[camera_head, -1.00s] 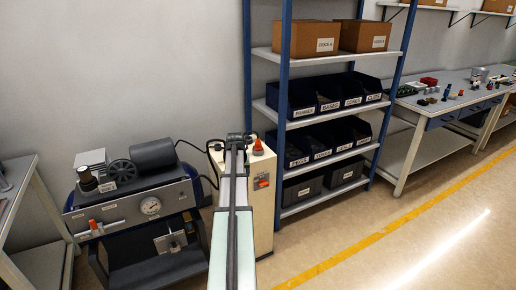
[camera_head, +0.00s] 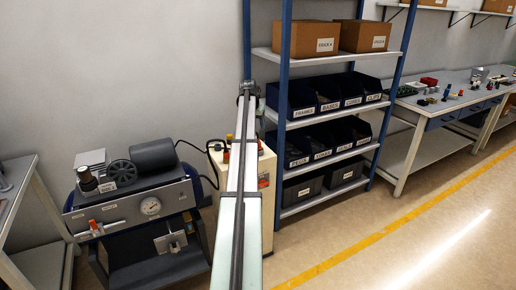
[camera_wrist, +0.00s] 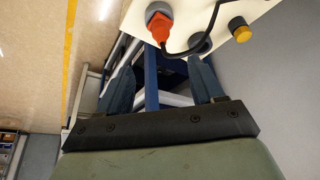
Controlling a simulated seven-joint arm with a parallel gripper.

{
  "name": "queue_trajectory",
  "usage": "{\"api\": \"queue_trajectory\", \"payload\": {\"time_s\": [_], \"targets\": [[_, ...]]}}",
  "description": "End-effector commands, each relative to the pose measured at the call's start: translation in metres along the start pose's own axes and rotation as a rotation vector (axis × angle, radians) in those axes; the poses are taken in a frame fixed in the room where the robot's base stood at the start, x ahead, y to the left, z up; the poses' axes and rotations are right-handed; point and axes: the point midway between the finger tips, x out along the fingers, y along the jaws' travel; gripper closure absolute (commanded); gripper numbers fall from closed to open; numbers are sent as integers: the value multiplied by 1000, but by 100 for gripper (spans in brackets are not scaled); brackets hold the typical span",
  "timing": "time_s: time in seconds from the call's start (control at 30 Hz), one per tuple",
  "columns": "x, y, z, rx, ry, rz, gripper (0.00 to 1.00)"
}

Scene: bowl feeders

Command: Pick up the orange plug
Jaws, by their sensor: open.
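The orange plug (camera_wrist: 160,26) shows at the top of the wrist view, seated against a grey round fitting on the cream top of a cabinet (camera_wrist: 190,12). A black cable curves away from it to the right. My gripper (camera_wrist: 162,72) is open, with nothing between its two dark fingers. The plug lies beyond the fingertips in that view, apart from them. In the head view my gripper (camera_head: 247,88) is at the far end of my arm, above and behind the cabinet, before the blue shelf post. My arm covers part of the cabinet top there.
A yellow-topped knob (camera_wrist: 240,30) stands near the plug. The compressor bench (camera_head: 130,190) is left of the cabinet. A blue-posted shelf rack (camera_head: 330,115) with bins and boxes stands close behind and to the right. The floor (camera_head: 400,240) at the right is clear.

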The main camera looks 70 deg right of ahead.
Motion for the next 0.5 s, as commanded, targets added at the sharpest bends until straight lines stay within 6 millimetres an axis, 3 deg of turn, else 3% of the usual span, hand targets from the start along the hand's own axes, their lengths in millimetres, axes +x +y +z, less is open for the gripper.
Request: {"api": "queue_trajectory", "payload": {"time_s": [0.5], "targets": [[74, -1, 0, -1, -1, 0, 33]]}}
